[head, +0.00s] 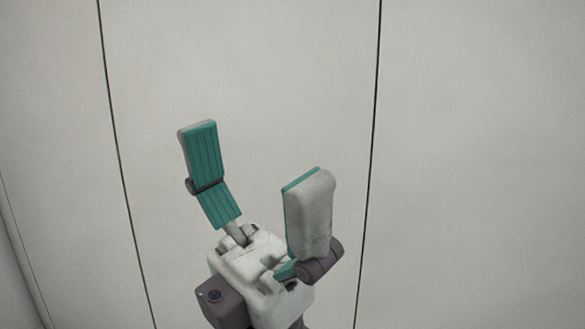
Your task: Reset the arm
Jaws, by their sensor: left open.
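My left gripper (250,170) is in the lower middle of the head view, pointing up the picture. Its two fingers have teal inner pads and pale grey backs, and they stand wide apart. Nothing is between them. The pale grey palm and a dark grey wrist part show below the fingers. The rest of the arm is cut off by the bottom edge. My right gripper is not in this view.
A plain pale panelled surface (470,150) fills the view behind the gripper. Thin dark seams (372,120) divide it into wide panels. A curved edge shows at the far left. No loose objects show around the gripper.

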